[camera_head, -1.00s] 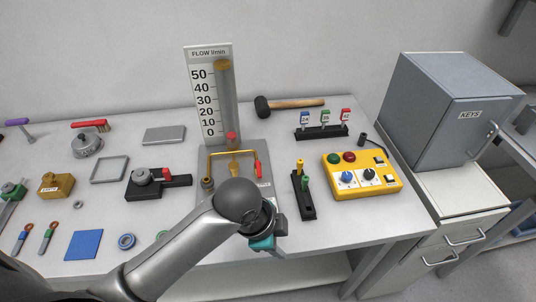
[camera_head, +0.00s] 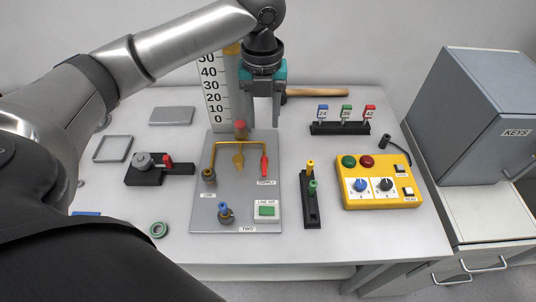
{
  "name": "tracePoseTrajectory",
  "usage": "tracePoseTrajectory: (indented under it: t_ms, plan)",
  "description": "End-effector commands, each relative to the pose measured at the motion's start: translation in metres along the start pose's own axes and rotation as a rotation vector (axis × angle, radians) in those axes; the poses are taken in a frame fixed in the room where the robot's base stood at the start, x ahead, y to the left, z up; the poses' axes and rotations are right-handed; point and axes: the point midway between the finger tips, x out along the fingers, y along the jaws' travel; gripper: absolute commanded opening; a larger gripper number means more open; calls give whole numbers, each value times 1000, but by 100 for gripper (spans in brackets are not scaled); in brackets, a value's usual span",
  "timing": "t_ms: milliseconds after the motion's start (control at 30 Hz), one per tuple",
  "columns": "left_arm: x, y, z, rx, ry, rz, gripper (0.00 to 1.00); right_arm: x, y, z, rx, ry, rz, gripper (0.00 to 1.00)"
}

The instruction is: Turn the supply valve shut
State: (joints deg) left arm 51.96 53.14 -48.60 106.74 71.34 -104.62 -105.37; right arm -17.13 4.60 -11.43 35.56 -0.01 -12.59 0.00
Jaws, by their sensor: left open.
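The supply valve's red handle (camera_head: 265,165) stands on a grey panel (camera_head: 215,142), at the right end of a yellow pipe and just above the SUPPLY label (camera_head: 266,182). The handle lies lengthwise, pointing up and down in the picture. My left gripper (camera_head: 263,124) points down above the panel's far edge, open and empty, with its two fingers apart. It appears farther back than the red handle and is not touching it. The flow gauge (camera_head: 212,92) stands behind, its top and right side partly hidden by my arm and gripper. My right gripper is not in view.
The panel also bears a blue-topped knob (camera_head: 224,211) and a green LINE AIR button (camera_head: 267,211). A black block with yellow and green pegs (camera_head: 312,208) and a yellow control box (camera_head: 380,195) stand to the right. A mallet handle (camera_head: 318,93) lies behind.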

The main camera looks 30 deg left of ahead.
Motion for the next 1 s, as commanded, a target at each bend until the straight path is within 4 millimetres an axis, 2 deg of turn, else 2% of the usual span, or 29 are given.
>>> tracePoseTrajectory:
  t_ms: [167,500,700,833,1000]
  plan:
    - [22,1,-1,2,3,3,45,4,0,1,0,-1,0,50]
    - [96,0,-1,1,3,1,45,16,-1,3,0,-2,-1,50]
    - [131,0,0,0,0,1,45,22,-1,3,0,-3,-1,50]
    - [144,0,0,1,0,0,45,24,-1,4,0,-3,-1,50]
    - [151,0,0,2,-2,-1,45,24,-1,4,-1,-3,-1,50]
